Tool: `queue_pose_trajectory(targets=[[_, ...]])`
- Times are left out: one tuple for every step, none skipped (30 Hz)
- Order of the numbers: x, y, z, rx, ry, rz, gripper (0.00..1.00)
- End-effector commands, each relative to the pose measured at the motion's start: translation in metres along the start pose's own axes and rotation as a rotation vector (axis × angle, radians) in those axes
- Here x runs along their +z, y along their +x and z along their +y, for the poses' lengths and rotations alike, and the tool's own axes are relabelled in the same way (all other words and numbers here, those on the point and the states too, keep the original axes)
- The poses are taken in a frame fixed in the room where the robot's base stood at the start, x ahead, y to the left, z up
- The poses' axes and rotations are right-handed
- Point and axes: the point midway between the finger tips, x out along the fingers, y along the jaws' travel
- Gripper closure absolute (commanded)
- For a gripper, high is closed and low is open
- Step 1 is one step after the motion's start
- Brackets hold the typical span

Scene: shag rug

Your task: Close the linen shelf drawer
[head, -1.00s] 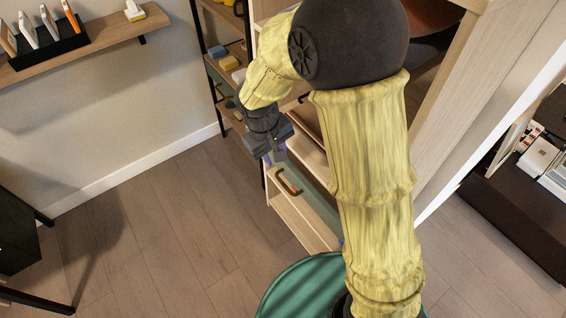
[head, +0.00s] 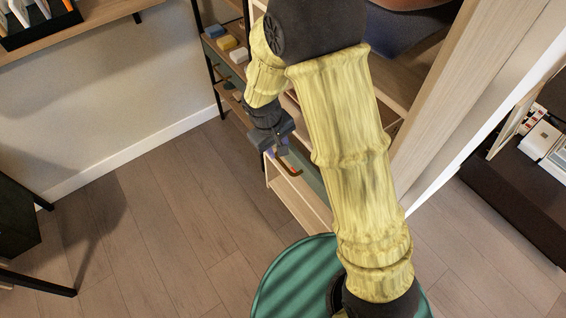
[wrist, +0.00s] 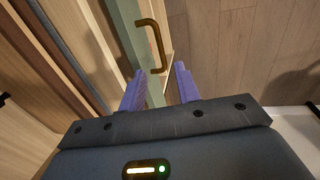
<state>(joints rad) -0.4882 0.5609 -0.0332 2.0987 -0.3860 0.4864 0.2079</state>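The drawer has a grey-green front (wrist: 128,28) with a brown, brass-like bar handle (wrist: 158,42). In the head view the drawer front (head: 312,180) shows low in the light wood shelf unit, partly behind my arm, with its handle (head: 295,171) just below my gripper (head: 276,150). In the wrist view my gripper (wrist: 160,69) is open and empty. Its purple fingers are apart, the left one overlapping the drawer front and the right one over the floor. The handle's near end lies just ahead of the gap. I cannot tell whether a finger touches, or how far the drawer stands out.
A dark-framed rack (head: 222,75) with small items stands behind the shelf unit. A green round surface (head: 290,275) lies below my arm. A dark low cabinet (head: 520,190) is at right, and dark furniture (head: 20,225) at left. The wooden floor (head: 150,220) between is clear.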

Motion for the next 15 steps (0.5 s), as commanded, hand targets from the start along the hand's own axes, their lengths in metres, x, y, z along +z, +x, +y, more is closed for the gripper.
queue_pose_trajectory(targets=[[0.001, 0.012, -0.001, 0.0, 0.0, -0.005, 0.67], [0.001, 0.017, -0.001, -0.001, 0.0, -0.004, 0.67], [0.001, 0.025, -0.001, 0.0, 0.0, -0.005, 0.67], [0.001, 0.03, 0.0, 0.0, 0.001, -0.004, 0.67], [0.001, 0.035, 0.0, 0.0, 0.001, -0.004, 0.67], [0.001, 0.042, 0.0, 0.0, 0.0, -0.005, 0.67], [0.001, 0.047, 0.0, 0.0, 0.0, -0.004, 0.67], [0.001, 0.052, 0.0, 0.0, 0.001, -0.004, 0.67], [0.001, 0.06, -0.001, 0.0, 0.0, -0.004, 0.67], [0.001, 0.065, -0.001, 0.0, 0.0, -0.004, 0.67], [0.001, 0.07, -0.001, 0.0, 0.0, -0.004, 0.67], [0.001, 0.076, 0.0, 0.0, 0.0, -0.004, 0.67], [0.001, 0.08, 0.0, 0.0, 0.0, -0.003, 0.67], [0.001, 0.084, 0.0, 0.0, 0.001, -0.003, 0.67], [0.001, 0.088, 0.0, 0.0, 0.001, -0.003, 0.67]])
